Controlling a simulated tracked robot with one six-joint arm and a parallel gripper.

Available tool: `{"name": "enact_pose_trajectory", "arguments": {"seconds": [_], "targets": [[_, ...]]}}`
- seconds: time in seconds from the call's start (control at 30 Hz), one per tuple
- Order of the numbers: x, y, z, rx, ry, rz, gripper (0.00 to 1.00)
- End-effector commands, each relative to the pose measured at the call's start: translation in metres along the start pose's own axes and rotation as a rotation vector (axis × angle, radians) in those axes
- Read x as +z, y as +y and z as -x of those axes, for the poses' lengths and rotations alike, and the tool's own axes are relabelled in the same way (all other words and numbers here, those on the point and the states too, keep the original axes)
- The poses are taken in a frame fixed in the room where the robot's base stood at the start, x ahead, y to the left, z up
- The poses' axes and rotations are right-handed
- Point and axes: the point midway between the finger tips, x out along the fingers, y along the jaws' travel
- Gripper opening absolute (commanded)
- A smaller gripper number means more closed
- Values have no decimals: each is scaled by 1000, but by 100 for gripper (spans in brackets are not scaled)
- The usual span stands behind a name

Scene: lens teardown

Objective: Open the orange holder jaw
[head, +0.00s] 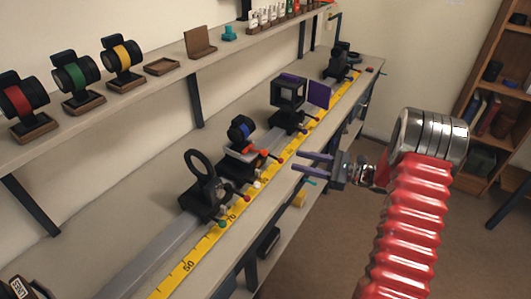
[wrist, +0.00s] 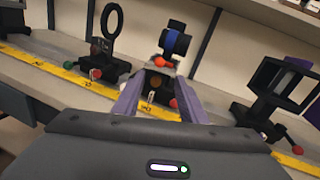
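The orange holder jaw (head: 241,154) is on a dark holder on the bench rail, below a black-ringed blue lens (head: 240,130). In the wrist view the orange jaw (wrist: 159,62) shows beneath the blue lens (wrist: 176,42), ahead of my fingers. I cannot tell how far the jaw is open. My gripper (head: 301,160) has two purple fingers, apart with nothing between them. It hangs in front of the bench, right of the orange jaw and away from it. In the wrist view my gripper (wrist: 157,88) spreads its fingers either side of the holder's lower part.
A black ring holder (head: 198,172) stands left of the jaw. A black box frame (head: 288,92) with a purple plate (head: 319,94) stands to the right. Red and orange knobs stick out in front. A yellow scale (head: 218,232) runs along the bench front. A shelf with colored lenses is behind.

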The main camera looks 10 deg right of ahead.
Motion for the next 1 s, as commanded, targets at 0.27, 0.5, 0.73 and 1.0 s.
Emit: {"name": "enact_pose_trajectory", "arguments": {"seconds": [0.27,0.5,0.73,1.0], "targets": [[0,0,-9,1,1,1,38],[0,1,-39,4,1,1,38],[0,1,-75,3,1,1,38],[0,1,-116,3,1,1,38]]}}
